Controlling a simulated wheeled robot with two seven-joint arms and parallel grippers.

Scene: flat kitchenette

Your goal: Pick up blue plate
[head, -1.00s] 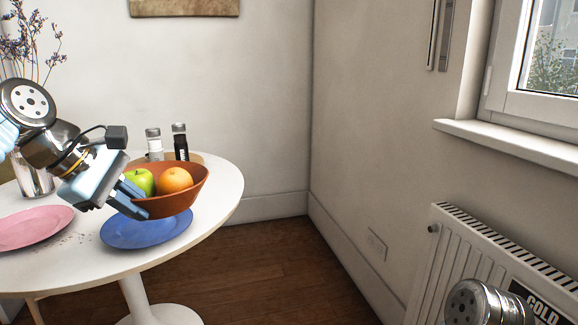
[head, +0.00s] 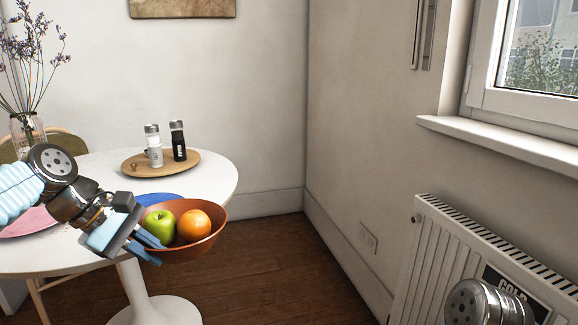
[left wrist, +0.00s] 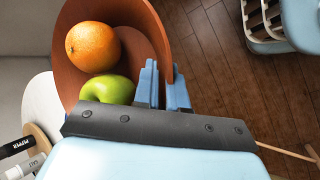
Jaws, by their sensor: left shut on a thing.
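The blue plate (head: 157,198) lies on the white round table, partly hidden behind a brown bowl (head: 197,251). My left gripper (head: 153,249) is shut on the near left wall of the bowl and holds it up in front of the table edge. The bowl carries a green apple (head: 160,227) and an orange (head: 194,225). The left wrist view shows both fingers (left wrist: 164,88) of this gripper pinching the bowl wall (left wrist: 148,22), with the fruit inside. My right gripper is not in view.
A pink plate (head: 30,220) lies at the left of the white table (head: 215,178). Two shakers (head: 178,142) stand on a wooden tray (head: 133,164) at the back. A flower vase (head: 27,132) is at the far left. A radiator (head: 435,255) stands at the right. The floor right of the table is clear.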

